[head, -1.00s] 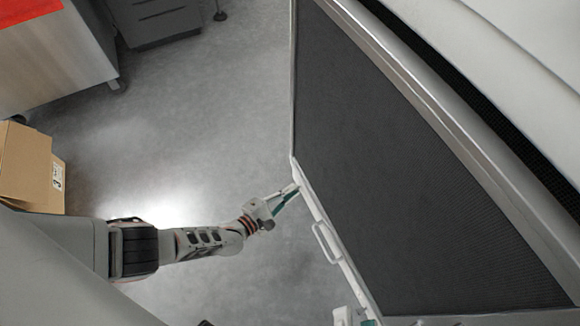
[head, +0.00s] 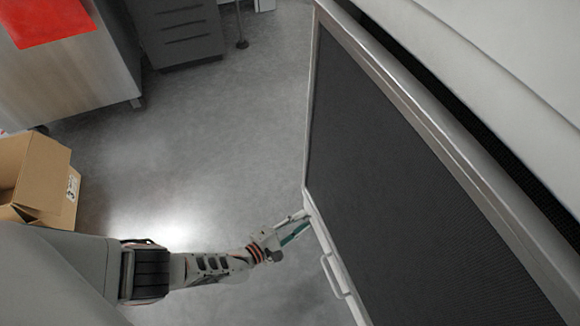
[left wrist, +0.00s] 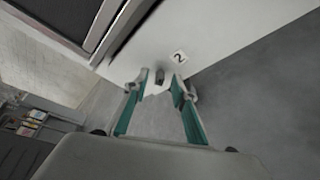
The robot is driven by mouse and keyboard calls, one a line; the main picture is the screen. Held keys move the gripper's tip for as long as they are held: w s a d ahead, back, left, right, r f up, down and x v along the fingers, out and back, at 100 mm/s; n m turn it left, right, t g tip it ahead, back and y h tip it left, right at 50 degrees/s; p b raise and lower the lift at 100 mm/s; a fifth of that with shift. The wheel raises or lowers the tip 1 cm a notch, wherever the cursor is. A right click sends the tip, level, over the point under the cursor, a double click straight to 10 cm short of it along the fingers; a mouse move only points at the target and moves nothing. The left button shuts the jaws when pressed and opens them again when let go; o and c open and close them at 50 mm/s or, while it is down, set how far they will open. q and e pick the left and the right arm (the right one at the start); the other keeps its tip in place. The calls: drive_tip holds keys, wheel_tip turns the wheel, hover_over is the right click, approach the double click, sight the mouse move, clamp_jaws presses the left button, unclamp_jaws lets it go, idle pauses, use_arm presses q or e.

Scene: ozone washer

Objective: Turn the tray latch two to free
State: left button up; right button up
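Latch two shows as a small dark knob (left wrist: 159,77) on a pale front panel (left wrist: 215,40) in the left wrist view. A label with the number 2 (left wrist: 179,57) is beside it. My left gripper (left wrist: 161,84) is open, its teal fingers on either side of the knob in the picture; I cannot tell whether they touch it. In the head view my left gripper (head: 301,227) is at the corner of the tray's front edge, and the latch is hidden there. The tray (head: 420,190) has a dark mesh surface. My right gripper is out of view.
A pale handle (head: 335,276) projects from the front edge. An open cardboard box (head: 35,175) lies at the left. A metal cabinet with a red top patch (head: 75,70) and a grey drawer unit (head: 178,35) stand at upper left. The floor between is clear.

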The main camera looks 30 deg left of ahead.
use_arm(q)
drive_tip(key=v, duration=1.2)
drive_tip(key=shift+o, duration=0.5)
